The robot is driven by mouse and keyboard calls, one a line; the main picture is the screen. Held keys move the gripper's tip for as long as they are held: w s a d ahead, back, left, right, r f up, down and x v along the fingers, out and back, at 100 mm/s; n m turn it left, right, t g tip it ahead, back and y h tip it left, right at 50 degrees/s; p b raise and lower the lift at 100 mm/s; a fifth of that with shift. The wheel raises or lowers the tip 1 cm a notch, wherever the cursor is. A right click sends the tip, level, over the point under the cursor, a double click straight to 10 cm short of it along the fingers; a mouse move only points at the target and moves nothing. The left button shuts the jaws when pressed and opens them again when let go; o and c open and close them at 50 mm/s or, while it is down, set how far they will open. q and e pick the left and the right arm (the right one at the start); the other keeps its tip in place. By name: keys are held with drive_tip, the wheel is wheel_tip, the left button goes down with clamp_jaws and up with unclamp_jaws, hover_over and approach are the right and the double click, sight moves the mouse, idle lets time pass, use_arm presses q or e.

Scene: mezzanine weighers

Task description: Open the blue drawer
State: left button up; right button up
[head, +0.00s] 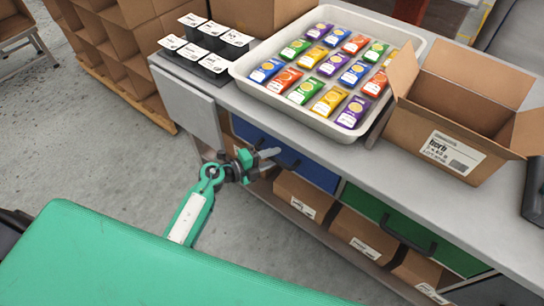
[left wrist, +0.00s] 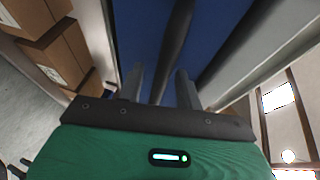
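The blue drawer (head: 322,175) is in the front of the grey counter, below the tray, and looks shut. Its dark bar handle (head: 291,163) is partly hidden by my left gripper. My left gripper (head: 270,160) is at the drawer's left part, close to the handle. In the left wrist view, the blue drawer front (left wrist: 143,30) fills the upper middle. The dark handle (left wrist: 172,50) runs between the two fingers of my left gripper (left wrist: 160,88). The fingers stand apart, with a gap beside the handle; contact is not clear. My right gripper is not in view.
A green drawer (head: 385,215) with a dark handle is right of the blue one. Cardboard boxes (head: 303,197) stand on the shelf below. On the counter are a white tray (head: 240,70) of coloured packets, an open carton (head: 425,137) and several black-and-white containers (head: 205,47).

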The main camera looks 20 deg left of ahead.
use_arm(q)
drive_tip(key=shift+w+d, duration=0.15)
clamp_jaws()
